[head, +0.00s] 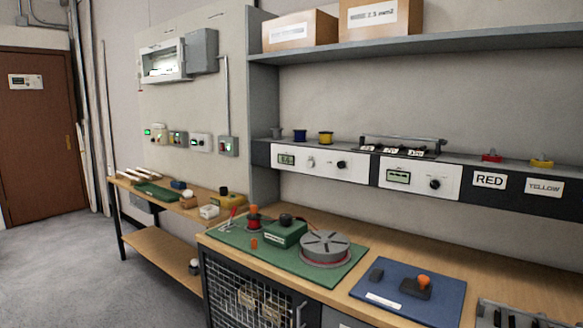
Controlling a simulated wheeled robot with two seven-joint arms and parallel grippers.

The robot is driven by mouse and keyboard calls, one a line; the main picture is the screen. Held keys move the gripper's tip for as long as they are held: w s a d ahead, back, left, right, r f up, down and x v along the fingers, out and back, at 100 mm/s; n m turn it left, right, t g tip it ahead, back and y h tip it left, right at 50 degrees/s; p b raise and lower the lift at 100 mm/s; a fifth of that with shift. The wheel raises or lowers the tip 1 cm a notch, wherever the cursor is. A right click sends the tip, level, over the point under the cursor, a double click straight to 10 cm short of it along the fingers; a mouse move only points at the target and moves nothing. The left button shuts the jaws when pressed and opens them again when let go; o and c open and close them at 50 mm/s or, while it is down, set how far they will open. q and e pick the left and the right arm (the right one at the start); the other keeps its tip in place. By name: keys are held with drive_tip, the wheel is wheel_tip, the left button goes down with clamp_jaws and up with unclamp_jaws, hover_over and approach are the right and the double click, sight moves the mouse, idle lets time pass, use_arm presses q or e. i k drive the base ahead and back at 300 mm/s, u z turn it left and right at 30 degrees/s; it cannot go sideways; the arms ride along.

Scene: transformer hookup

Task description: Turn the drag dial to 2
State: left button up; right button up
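A green box (286,234) with a black knob (286,219) on top sits on a green mat (232,236) on the workbench. It may carry the drag dial, but no scale or number is readable at this size. Beside it on the right is a round grey slotted disc (325,244) with a reddish rim beneath. Panels on the shelf front also bear black knobs, one by the left display (341,164) and one by the right display (435,183). Neither of my grippers is in view.
A blue mat (445,302) holds a dark device with an orange knob (424,281). RED (489,180) and YELLOW labels mark the shelf front. A lower side bench (160,243) stands at left. Open floor (60,270) lies in front of it.

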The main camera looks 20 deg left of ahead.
sight(341, 164)
drive_tip(key=u, duration=2.05)
drive_tip(key=i, duration=3.45)
drive_tip(key=z, duration=2.65)
